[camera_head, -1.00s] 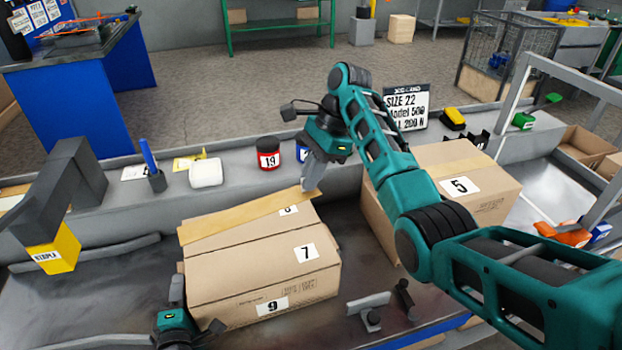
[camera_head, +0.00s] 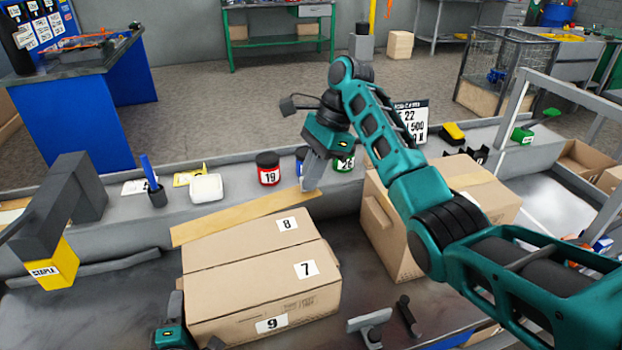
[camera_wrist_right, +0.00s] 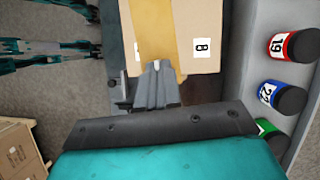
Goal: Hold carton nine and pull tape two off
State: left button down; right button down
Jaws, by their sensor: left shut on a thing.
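The carton with label 9 (camera_head: 232,302) on its front and labels 7 and 8 on top stands in the middle of the bench. My left gripper (camera_head: 176,312) is at its front left corner, shut on it; the fingertips are partly hidden. A long tan tape strip (camera_head: 235,215) stretches past the carton's back edge, and the whole top seam shows bare. My right gripper (camera_head: 312,178) is shut on the tape's right end, above the carton's back right. In the right wrist view the tape (camera_wrist_right: 153,30) runs from the shut fingers (camera_wrist_right: 157,70). No number shows on the tape.
A carton with label 5 (camera_head: 480,180) stands to the right, partly behind my right arm. Jar 19 (camera_head: 268,170) and other jars stand on the back ledge. A grey and yellow staple block (camera_head: 52,262) is at the left. Small clamps (camera_head: 370,325) lie at the front.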

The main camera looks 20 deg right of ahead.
jog(key=shift+r, duration=1.05)
pick_arm(q)
jog(key=c, duration=1)
grip_release()
